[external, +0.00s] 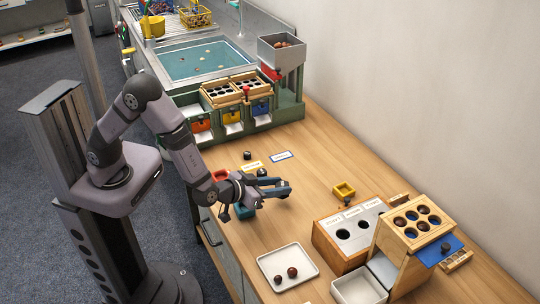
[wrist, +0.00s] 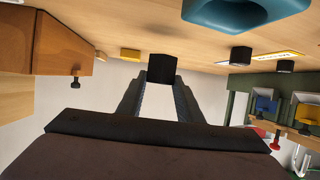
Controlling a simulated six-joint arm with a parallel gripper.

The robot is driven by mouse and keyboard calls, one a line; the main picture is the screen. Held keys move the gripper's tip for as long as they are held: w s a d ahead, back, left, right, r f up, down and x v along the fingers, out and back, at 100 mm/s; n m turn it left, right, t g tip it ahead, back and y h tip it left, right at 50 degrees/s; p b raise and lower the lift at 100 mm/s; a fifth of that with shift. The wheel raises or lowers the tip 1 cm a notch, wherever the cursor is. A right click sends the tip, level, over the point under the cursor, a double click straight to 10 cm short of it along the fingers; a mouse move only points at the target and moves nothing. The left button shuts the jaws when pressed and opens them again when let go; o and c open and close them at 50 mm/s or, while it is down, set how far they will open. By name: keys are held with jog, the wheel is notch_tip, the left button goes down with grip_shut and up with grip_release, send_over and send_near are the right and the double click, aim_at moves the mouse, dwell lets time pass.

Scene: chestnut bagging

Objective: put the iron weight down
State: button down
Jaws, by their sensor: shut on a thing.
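My gripper (external: 284,188) is stretched out over the wooden bench, level and low, its fingers pointing right. In the wrist view, which looks upside down, my gripper (wrist: 160,92) is shut on a dark block, the iron weight (wrist: 162,68), at its fingertips. In the external view the held weight is hard to tell from the dark fingers. Two other small black weights stand on the bench near the cards, one farther back (external: 247,155) and one just behind the gripper (external: 262,172). The gap under the held weight cannot be judged.
A teal dish (external: 243,211) sits below my wrist. Bare bench surrounds the gripper's right side.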

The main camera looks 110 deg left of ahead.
jog(key=shift+f, duration=1.8)
jog(key=shift+f, duration=0.1)
jog(key=c, duration=1.3)
grip_release()
jog(key=shift+f+b, duration=0.1)
jog(key=shift+b, duration=0.2)
jog(key=shift+o, duration=0.2)
